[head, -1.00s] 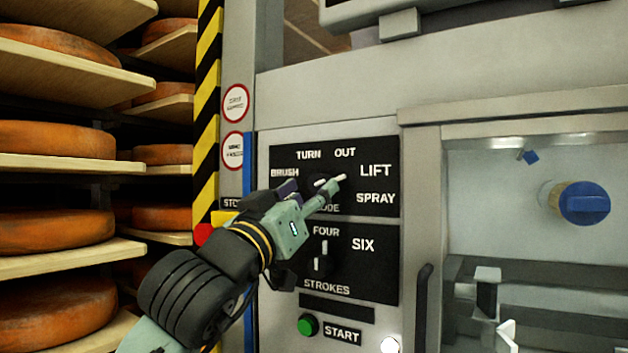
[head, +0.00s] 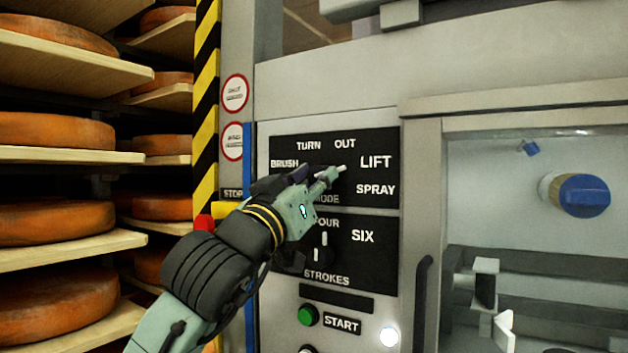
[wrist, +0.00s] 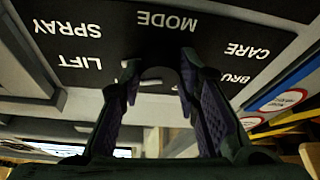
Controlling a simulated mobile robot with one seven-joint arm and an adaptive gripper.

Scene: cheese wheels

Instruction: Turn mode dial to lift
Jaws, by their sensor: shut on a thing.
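The mode dial (wrist: 156,74) is a dark knob on a black panel, seen between my fingertips in the wrist view. My gripper (head: 321,172) is shut on it, one finger on each side; it also shows in the wrist view (wrist: 160,68). In the head view my fingers hide most of the dial. A small pale tip shows by the right finger, between OUT and LIFT; I cannot tell if it is the dial's pointer. The LIFT label (head: 375,161) is right of the dial, above SPRAY (head: 375,189).
The strokes dial (head: 322,247) is just below, partly behind my wrist. A green button (head: 308,315) and START label are lower. A red stop button (head: 204,222) is left of my arm. A clear-fronted chamber (head: 427,200) is at right; shelves with cheese wheels (head: 60,131) are at left.

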